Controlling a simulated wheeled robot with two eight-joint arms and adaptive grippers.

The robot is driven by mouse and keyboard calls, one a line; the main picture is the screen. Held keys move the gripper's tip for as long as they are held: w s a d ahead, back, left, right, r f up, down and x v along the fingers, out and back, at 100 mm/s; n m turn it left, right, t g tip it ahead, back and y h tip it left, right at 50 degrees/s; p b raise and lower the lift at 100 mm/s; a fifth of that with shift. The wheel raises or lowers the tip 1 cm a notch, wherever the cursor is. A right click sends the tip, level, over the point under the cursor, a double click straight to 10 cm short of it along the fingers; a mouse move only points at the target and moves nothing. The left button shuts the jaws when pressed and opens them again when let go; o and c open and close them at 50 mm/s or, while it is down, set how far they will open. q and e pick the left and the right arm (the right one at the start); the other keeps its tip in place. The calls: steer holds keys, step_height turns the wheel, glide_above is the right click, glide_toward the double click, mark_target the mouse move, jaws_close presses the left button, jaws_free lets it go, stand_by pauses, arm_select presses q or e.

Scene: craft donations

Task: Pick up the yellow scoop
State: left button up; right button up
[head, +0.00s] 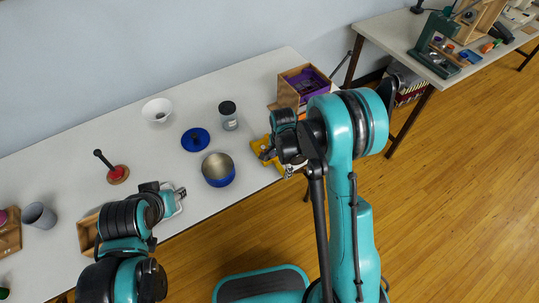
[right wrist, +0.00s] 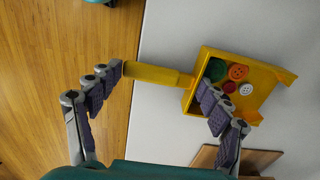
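The yellow scoop (head: 258,147) lies near the table's front edge, partly hidden by my right arm in the head view. The right wrist view shows the scoop (right wrist: 262,75) with its handle pointing left past the table edge and several buttons in its pan. My right gripper (right wrist: 160,78) is open, one finger by the handle's end and the other over the pan's near side. It seems to be above the scoop; I see no grip on it. My left gripper (head: 176,197) is over the table's front left part; its finger opening is unclear.
A wooden board (right wrist: 203,157) lies nearby.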

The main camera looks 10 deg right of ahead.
steer(key=c, duration=0.4)
steer(key=shift+c, duration=0.2)
